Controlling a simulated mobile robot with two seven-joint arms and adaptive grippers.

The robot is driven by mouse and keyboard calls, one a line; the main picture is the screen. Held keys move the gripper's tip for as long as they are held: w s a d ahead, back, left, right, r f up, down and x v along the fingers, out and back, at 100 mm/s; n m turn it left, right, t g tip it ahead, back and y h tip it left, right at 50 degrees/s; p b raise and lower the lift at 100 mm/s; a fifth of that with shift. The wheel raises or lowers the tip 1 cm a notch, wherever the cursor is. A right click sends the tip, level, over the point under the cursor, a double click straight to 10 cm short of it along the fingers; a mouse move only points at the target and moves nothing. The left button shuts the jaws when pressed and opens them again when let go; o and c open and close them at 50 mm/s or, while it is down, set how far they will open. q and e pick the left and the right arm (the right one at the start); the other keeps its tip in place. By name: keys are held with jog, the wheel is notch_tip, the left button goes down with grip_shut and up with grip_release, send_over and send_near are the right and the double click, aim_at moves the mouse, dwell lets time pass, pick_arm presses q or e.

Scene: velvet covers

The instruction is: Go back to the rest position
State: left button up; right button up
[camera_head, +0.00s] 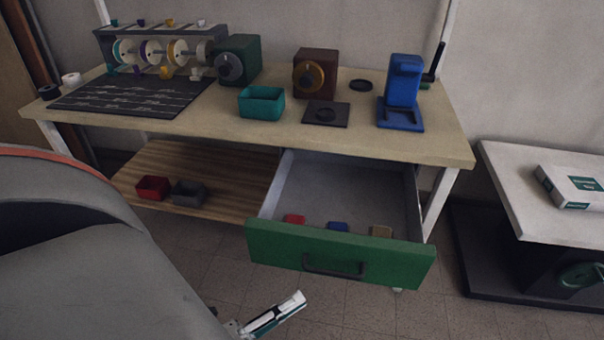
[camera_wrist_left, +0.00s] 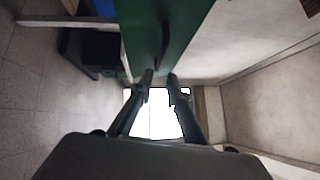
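My left gripper (camera_head: 275,315) is low in front of the open green drawer (camera_head: 290,254), below and to the left of its dark handle (camera_head: 333,266). It looks apart from the handle. In the left wrist view the two dark fingers (camera_wrist_left: 160,76) have a gap between their tips and nothing is seen held. The green drawer front (camera_wrist_left: 150,25) and part of the handle (camera_wrist_left: 166,40) lie beyond the tips. My right gripper is not in view.
The drawer sticks out from under the wooden table (camera_head: 300,135) and holds small red, blue and tan items. Red (camera_head: 153,187) and grey (camera_head: 188,193) bins sit on the lower shelf. A side table with a white box (camera_head: 575,187) stands at right. Tiled floor lies in front.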

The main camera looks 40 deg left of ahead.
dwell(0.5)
pick_arm(q)
jog(key=s+d+f+n+g+y+p, duration=0.1)
jog(key=d+f+n+g+p, duration=0.4)
jog(key=n, duration=1.3)
jog(key=g+y+p, duration=0.1)
jog(key=g+p, duration=0.2)
jog(key=p, duration=0.3)
jog(key=shift+s+g, duration=0.3)
jog(key=shift+s, duration=0.05)
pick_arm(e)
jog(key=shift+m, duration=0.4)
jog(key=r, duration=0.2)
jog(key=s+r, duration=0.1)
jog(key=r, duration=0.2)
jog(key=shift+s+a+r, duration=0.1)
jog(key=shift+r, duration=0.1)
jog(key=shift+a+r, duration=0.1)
